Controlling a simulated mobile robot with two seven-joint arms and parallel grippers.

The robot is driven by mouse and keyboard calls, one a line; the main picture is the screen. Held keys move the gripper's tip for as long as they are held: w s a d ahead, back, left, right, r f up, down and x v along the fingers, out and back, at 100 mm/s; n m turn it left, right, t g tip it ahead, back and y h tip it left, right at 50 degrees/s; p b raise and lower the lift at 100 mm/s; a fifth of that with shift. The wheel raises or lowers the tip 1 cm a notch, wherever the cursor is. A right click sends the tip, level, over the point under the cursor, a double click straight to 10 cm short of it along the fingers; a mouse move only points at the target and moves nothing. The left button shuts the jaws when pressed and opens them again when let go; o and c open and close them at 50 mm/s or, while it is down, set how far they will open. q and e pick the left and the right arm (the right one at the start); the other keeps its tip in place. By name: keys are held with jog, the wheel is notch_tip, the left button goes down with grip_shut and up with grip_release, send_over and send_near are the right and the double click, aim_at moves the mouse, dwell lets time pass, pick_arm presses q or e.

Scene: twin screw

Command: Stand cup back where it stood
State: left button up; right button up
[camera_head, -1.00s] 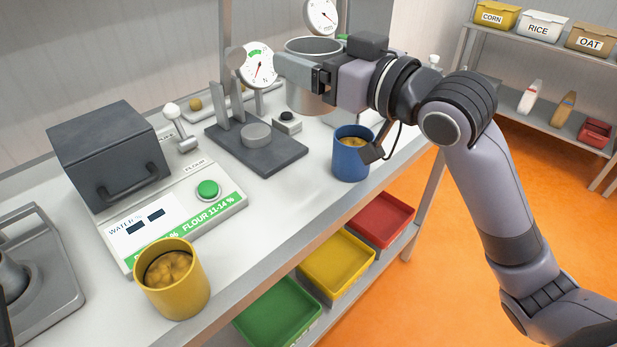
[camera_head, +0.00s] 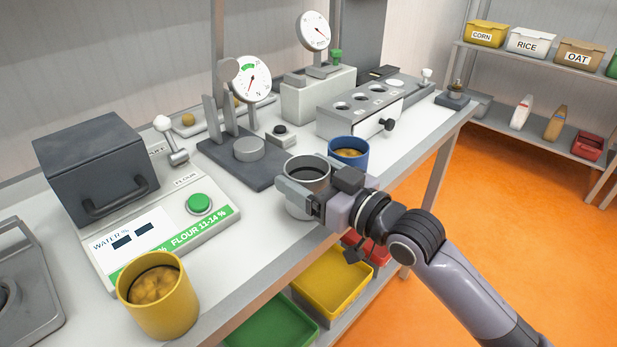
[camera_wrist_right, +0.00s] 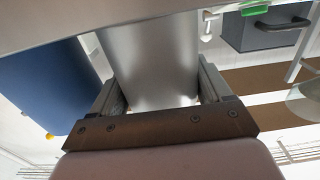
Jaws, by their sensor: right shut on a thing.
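A grey metal cup (camera_head: 306,170) is upright in the head view, near the front edge of the bench, just left of the blue cup. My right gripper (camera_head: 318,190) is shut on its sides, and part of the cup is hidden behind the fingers. In the right wrist view the grey cup (camera_wrist_right: 158,65) sits between both fingers (camera_wrist_right: 160,100). I cannot tell whether its base touches the bench. My left gripper is not in view.
The blue cup (camera_head: 348,152) stands close behind the grey cup. A dark stand with a dial (camera_head: 252,80) is to the left. A yellow cup (camera_head: 158,300) is at the front left. A grey block with holes (camera_head: 360,108) is behind. Bare bench lies left of the grey cup.

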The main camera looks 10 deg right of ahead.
jog(key=shift+f, duration=0.1)
jog(key=o, duration=0.9)
jog(key=v, duration=1.2)
notch_tip(320, 180, down, 18)
jog(key=s+d+m+g+h, duration=0.1)
jog(key=s+d+m+h, duration=0.15)
jog(key=m+h, duration=0.2)
jog(key=s+f+g+h, duration=0.1)
jog(key=s+f, duration=0.2)
jog(key=f, duration=0.1)
jog(key=s+f+g+h, duration=0.1)
jog(key=s+f, duration=0.2)
jog(key=f, duration=0.1)
jog(key=s+f+g+h, duration=0.1)
jog(key=s+f, duration=0.2)
jog(key=f, duration=0.2)
jog(key=shift+f+g+b, duration=0.15)
jog(key=shift+g+b, duration=0.15)
jog(key=shift+b, duration=0.05)
